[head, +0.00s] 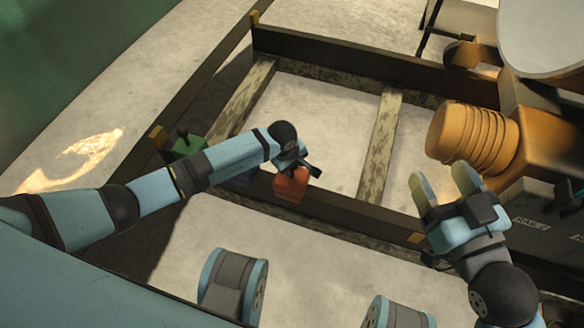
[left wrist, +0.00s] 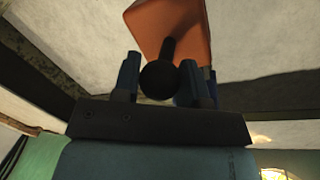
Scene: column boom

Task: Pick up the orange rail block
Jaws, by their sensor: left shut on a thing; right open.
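The orange rail block (head: 291,187) hangs below my left gripper (head: 300,168), over or on the near dark rail (head: 345,207) in the head view. I cannot tell whether it touches the rail. In the left wrist view the orange block (left wrist: 172,28) has a black knob (left wrist: 160,78) that sits between the two blue fingers of my left gripper (left wrist: 165,80), shut on it. My right gripper (head: 443,182) is open and empty at the right, in front of the orange ribbed cylinder.
A green block (head: 187,146) with a black knob stands on the rail at left. A blue block (head: 243,179) is mostly hidden behind my left arm. An orange ribbed cylinder (head: 470,134) and a pale disc (head: 545,35) are at right. Pale floor shows between the frame's beams.

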